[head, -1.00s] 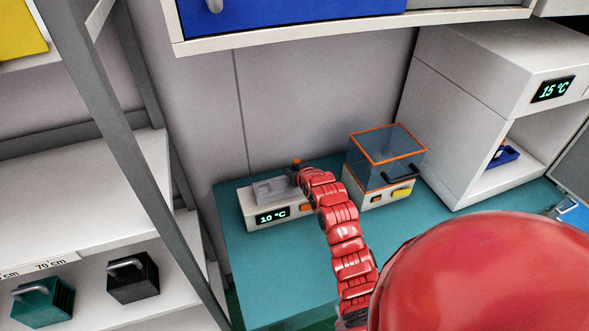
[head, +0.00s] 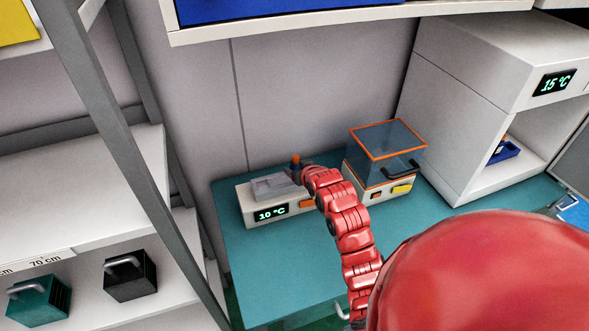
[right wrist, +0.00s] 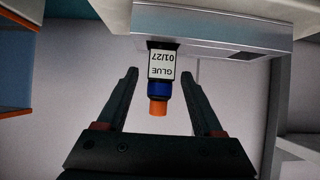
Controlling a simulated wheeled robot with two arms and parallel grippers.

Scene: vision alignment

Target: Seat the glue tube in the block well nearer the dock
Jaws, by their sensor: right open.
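The glue tube (right wrist: 162,68) stands at the grey metal block (right wrist: 215,30) in the right wrist view, which shows the scene upside down. It has a white label reading GLUE 01/27, a blue collar and an orange tip. My right gripper (right wrist: 161,74) is open, one finger on each side of the tube, with gaps between. In the head view the tube (head: 295,161) is at the right end of the block (head: 273,187), on the 10 °C unit (head: 268,214). My right arm partly hides that end. My left gripper is not in view.
A clear box with orange edges (head: 388,152) stands right of the unit on the teal bench (head: 275,270). A white 15 °C cabinet (head: 465,100) holding a blue rack (head: 505,151) is farther right. A shelf rack with handled blocks is at left.

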